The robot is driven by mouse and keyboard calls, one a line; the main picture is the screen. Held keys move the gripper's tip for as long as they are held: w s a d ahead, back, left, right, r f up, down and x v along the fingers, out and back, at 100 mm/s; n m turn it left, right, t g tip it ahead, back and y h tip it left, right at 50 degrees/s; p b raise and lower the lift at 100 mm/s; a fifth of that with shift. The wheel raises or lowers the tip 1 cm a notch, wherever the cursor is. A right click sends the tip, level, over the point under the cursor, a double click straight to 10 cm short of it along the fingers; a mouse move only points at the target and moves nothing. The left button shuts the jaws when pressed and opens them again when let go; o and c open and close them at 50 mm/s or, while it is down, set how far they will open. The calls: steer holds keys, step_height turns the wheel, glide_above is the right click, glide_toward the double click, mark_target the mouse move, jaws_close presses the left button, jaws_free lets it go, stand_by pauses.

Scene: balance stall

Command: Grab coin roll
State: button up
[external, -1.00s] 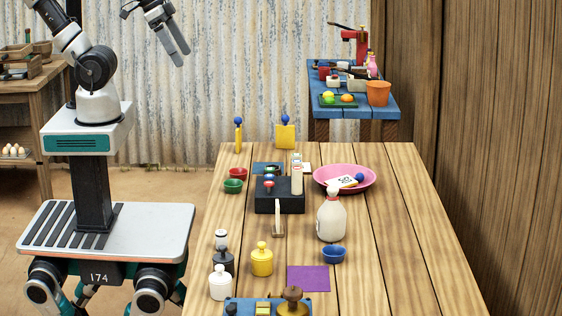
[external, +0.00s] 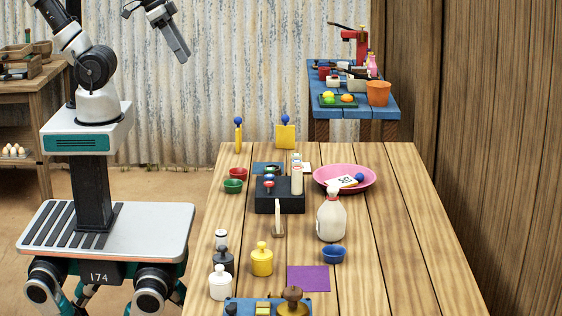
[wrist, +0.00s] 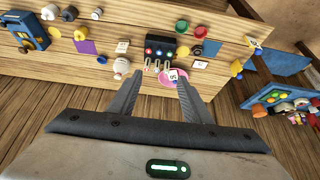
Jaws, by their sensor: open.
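A pale upright cylinder (external: 297,178) that looks like a coin roll stands at the right part of a black box (external: 279,203) on the wooden table. In the wrist view several small pale upright pieces (wrist: 156,66) stand beside the black box (wrist: 160,47); I cannot tell for sure which are coin rolls. My gripper (external: 184,56) is raised at the upper left, far from the table objects. In the wrist view its two fingers (wrist: 160,80) are apart with nothing held between them.
A pink bowl (external: 320,182) with a card and blue ball is right of the box. A white bottle (external: 331,219), blue bowl (external: 333,255), yellow weight (external: 262,261) and purple mat (external: 308,278) stand nearer. The table's right side (external: 420,240) is clear.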

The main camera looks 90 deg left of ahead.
steer(key=w+d+p, duration=0.1)
steer(key=w+d, duration=0.5)
steer(key=d, duration=0.3)
steer(key=m+g+b, duration=0.6)
steer(key=b, duration=0.1)
glide_above(222, 232)
steer(key=f, duration=3.2)
steer(key=shift+s+d+f, duration=0.1)
steer(key=shift+d+f, duration=0.1)
steer(key=shift+d, duration=0.15)
steer(key=shift+a+f, duration=0.2)
steer(key=shift+f, duration=1.25)
steer(key=shift+a+f, duration=0.15)
steer(key=shift+f, duration=1.3)
steer(key=shift+c, duration=0.6)
jaws_close()
